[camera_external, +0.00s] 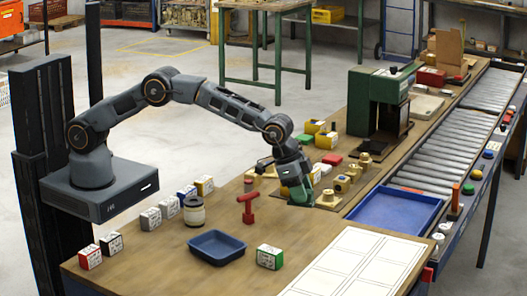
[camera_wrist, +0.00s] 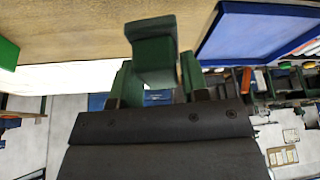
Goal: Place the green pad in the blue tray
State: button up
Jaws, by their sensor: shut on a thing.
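The green pad (camera_wrist: 152,48) is a small dark green block between the fingers of my gripper (camera_wrist: 156,78) in the wrist view. In the external view, my gripper (camera_external: 301,197) points down low over the bench, right of the red T-shaped piece. The pad is hard to tell from the green fingertips there. I cannot tell whether it touches the bench. A large shallow blue tray (camera_external: 397,212) lies at the bench's right side beside the rollers, right of my gripper. It also shows at the upper right of the wrist view (camera_wrist: 262,25). A smaller, darker blue tray (camera_external: 216,247) sits at the front left.
A red T-shaped piece (camera_external: 248,208), a round tin (camera_external: 194,211) and a green-and-white box (camera_external: 270,257) stand nearby. Brass parts (camera_external: 345,182) lie just behind my gripper, before a green press (camera_external: 380,105). A white marked sheet (camera_external: 355,265) covers the front right.

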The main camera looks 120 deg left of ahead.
jog(key=s+r, duration=0.2)
jog(key=s+r+b, duration=0.1)
jog(key=shift+d+r, duration=0.2)
jog(key=shift+d, duration=0.05)
jog(key=s+d+r+b, duration=0.2)
jog(key=s+r+b, duration=0.15)
jog(key=s, duration=0.45)
jog(key=s+d+r+m+h+b, duration=0.1)
jog(key=d+r, duration=0.1)
jog(key=d, duration=0.4)
jog(key=s+d+r+m+b, duration=0.1)
jog(key=s+d+m+b, duration=0.1)
jog(key=d, duration=0.5)
jog(key=s+d+b, duration=0.1)
jog(key=s+d, duration=0.5)
jog(key=d, duration=0.1)
jog(key=p, duration=0.2)
send_near(223, 254)
jog(key=shift+w+f+n, duration=0.3)
jog(key=shift+w+f, duration=0.2)
jog(key=shift+w, duration=0.05)
jog(key=shift+w+d+f, duration=0.1)
jog(key=shift+w+f, duration=0.35)
jog(key=shift+f, duration=1.65)
